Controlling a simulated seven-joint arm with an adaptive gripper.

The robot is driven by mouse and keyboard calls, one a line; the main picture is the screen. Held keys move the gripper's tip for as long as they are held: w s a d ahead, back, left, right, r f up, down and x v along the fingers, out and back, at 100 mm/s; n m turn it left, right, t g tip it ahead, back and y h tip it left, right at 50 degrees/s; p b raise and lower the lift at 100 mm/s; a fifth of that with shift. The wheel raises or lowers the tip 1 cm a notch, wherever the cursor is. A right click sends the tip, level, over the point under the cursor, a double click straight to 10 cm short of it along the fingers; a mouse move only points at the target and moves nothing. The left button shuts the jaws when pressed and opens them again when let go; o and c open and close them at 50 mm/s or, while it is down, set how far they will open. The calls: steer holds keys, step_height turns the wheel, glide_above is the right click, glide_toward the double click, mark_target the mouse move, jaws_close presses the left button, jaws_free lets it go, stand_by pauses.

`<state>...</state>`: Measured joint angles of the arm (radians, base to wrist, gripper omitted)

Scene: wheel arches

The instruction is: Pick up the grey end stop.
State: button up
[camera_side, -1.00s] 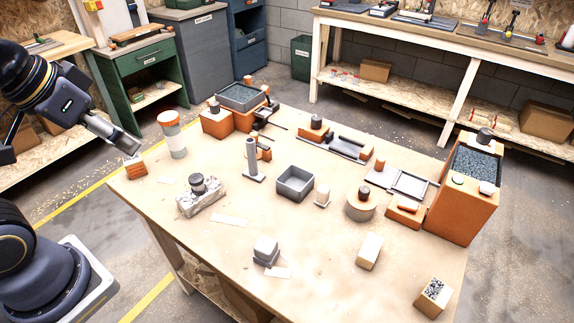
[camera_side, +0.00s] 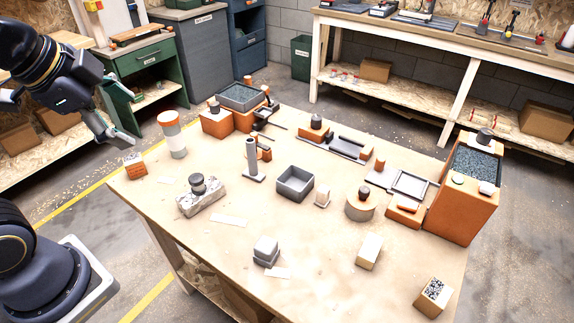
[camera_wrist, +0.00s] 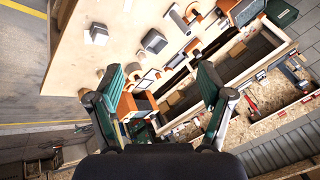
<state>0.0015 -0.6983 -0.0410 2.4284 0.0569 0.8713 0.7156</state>
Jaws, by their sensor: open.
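I cannot tell for certain which piece is the grey end stop. A small grey block with a pale top (camera_side: 266,250) stands near the front of the table, and a grey upright post on a flat base (camera_side: 252,162) stands near the middle. A small pale piece (camera_side: 322,197) stands right of the grey open tray (camera_side: 295,184). My gripper (camera_side: 120,137) is at the left, raised beside the table's left corner, apart from all these pieces. In the wrist view its two fingers (camera_wrist: 160,86) are spread with nothing held between them.
An orange-and-white cylinder (camera_side: 172,135) and an orange block (camera_side: 135,168) stand on the table nearest my gripper. A stone block with a dark knob (camera_side: 200,194) lies further in. A tall orange box (camera_side: 463,195) stands at the right. The front left tabletop is mostly clear.

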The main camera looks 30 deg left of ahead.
steer(key=w+d+m, duration=0.3)
steer(key=w+m, duration=0.2)
steer(key=m, duration=0.4)
steer(key=m+g, duration=0.6)
steer(key=m, duration=1)
glide_above(266, 244)
step_height(266, 244, down, 18)
steer(key=shift+h, duration=0.3)
steer(key=f, duration=1.2)
steer(key=shift+d, duration=0.3)
steer(key=f, duration=0.5)
steer(key=shift+a+f, duration=0.35)
steer(key=shift+f, duration=0.05)
steer(key=c, duration=1.3)
